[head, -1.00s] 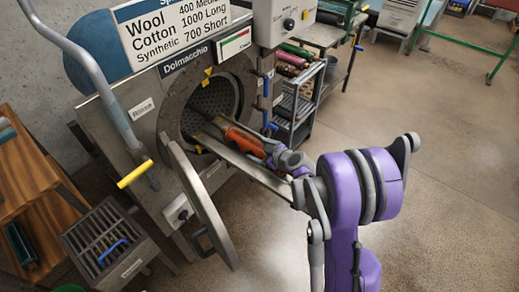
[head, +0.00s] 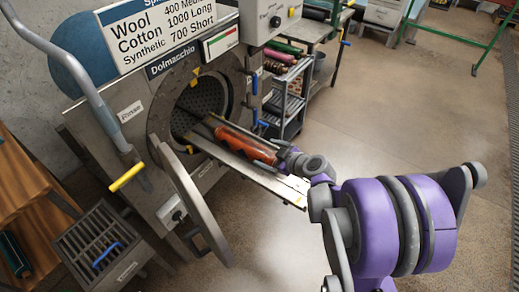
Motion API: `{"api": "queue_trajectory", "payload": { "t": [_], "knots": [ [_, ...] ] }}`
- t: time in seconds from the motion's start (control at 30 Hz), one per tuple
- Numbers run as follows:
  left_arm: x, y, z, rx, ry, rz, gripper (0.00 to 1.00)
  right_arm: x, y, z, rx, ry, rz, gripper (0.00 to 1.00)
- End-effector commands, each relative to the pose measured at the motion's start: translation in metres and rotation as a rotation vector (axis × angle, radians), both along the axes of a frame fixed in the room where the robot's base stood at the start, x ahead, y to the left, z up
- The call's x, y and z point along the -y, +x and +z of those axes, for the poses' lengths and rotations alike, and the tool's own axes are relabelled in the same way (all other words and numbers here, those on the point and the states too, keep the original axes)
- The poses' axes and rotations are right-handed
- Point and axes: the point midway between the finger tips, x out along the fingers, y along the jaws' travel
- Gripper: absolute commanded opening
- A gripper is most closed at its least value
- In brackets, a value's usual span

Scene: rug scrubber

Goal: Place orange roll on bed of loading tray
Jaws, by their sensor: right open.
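The orange roll (head: 243,143) lies lengthwise on the metal loading tray (head: 282,187), which sticks out of the round opening of the machine. The roll's far end is near the opening and its near end is by my right gripper (head: 281,160). My right gripper is open, with its fingers at the roll's near end; whether they touch it I cannot tell. My left gripper is not in view.
The machine's round door (head: 190,200) hangs open left of the tray. A slatted metal box (head: 100,243) stands at lower left. A cart with several rolls (head: 285,85) stands behind the tray.

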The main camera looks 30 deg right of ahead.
Motion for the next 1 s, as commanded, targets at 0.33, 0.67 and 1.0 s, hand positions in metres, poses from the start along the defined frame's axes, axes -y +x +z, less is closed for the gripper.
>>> {"api": "queue_trajectory", "payload": {
  "t": [0.33,0.67,1.0],
  "knots": [
    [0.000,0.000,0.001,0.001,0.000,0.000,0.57,-0.056,-0.030,0.009,-0.143,0.095,0.013,1.00],
    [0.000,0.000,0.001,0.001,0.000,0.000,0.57,-0.160,-0.142,0.005,-0.552,0.225,-0.190,1.00],
    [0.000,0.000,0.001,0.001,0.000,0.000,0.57,-0.164,-0.197,0.004,-0.624,0.222,-0.398,1.00]
  ]
}}
